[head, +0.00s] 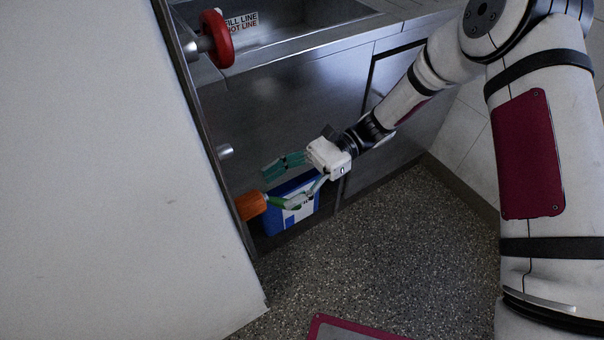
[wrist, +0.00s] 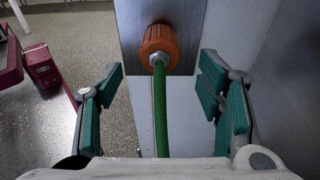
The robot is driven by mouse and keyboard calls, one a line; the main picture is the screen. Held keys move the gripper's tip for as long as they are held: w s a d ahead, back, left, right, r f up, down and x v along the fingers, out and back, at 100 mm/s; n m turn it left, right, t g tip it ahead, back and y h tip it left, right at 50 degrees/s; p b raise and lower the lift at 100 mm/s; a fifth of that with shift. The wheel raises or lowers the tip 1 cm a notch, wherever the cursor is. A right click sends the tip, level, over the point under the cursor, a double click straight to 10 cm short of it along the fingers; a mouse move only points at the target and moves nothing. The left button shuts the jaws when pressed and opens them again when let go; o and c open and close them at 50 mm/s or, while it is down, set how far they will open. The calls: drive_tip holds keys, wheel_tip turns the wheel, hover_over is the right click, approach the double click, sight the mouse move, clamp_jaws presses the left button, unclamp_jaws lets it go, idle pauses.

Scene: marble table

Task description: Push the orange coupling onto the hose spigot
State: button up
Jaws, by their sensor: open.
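The orange coupling (head: 251,205) sits at the edge of the pale panel, low in the head view. In the wrist view the orange coupling (wrist: 160,45) is ahead at the top centre, against a grey metal strip. A metal nut (wrist: 159,60) and a green hose (wrist: 160,115) run from it back towards my gripper. My gripper (head: 287,182) is open, with its teal fingers (wrist: 160,82) apart on either side of the hose, short of the coupling. The spigot behind the coupling is hidden, so I cannot tell how far on the coupling is.
A silver stub (head: 225,151) and a red handwheel (head: 218,39) stick out from the panel above the coupling. A blue and white container (head: 292,207) stands behind my gripper against the metal cabinet (head: 290,110). The speckled floor (head: 380,250) is clear nearby.

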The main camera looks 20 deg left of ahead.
sight(250, 206)
drive_tip(key=b+x, duration=0.1)
drive_tip(key=x, duration=0.7)
drive_tip(key=shift+c, duration=0.3)
drive_tip(key=shift+w, duration=0.1)
drive_tip(key=c, duration=1.3)
